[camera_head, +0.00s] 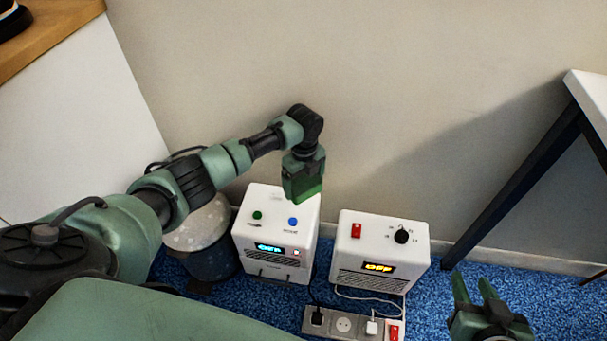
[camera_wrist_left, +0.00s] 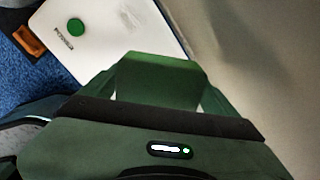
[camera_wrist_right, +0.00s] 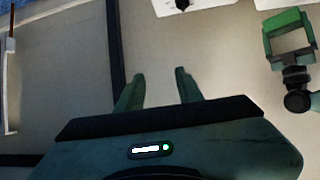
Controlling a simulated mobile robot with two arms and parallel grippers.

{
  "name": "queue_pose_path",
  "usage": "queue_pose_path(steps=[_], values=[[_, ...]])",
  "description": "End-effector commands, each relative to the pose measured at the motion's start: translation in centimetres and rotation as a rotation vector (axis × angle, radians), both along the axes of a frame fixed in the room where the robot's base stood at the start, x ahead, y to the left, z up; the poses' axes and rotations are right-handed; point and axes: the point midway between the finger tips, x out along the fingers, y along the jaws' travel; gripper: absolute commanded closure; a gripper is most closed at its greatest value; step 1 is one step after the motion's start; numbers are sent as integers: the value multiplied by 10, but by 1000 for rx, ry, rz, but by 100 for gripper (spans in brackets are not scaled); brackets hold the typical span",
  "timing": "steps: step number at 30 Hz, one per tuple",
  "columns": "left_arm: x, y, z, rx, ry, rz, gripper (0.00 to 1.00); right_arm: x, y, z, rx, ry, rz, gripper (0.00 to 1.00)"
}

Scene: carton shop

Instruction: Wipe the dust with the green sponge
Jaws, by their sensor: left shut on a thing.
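The green sponge (camera_head: 308,188) is held in my left gripper (camera_head: 302,180), above the back right part of the left white box's top. The sponge also shows between the fingers in the left wrist view (camera_wrist_left: 156,78) and at the upper right of the right wrist view (camera_wrist_right: 284,20). I cannot tell whether it touches the box. A dark round bin (camera_head: 208,262) with a pale, speckled top stands left of that box, partly behind my left arm; I cannot tell whether the specks are dust. My right gripper (camera_head: 474,286) is open and empty at the lower right.
The left white box (camera_head: 262,234) has green and blue buttons. The right white box (camera_head: 382,247) has a red switch and black knob; both displays read OFF. A power strip (camera_head: 345,324) with cables lies in front. A dark-legged table (camera_head: 590,95) stands right. The wall is close behind.

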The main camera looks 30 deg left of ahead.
Motion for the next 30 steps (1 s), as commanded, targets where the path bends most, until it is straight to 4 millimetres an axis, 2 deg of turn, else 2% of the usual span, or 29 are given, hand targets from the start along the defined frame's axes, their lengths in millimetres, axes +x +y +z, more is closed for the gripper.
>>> queue_pose_path(steps=[9, 30], values=[[-1, -2, 6, 0, 0, 1, 42, -22, -9, -21, -34, 145, -10, 64], [-3, -7, 19, 0, 0, 4, 42, -75, -28, -49, -96, 433, -32, 64]])
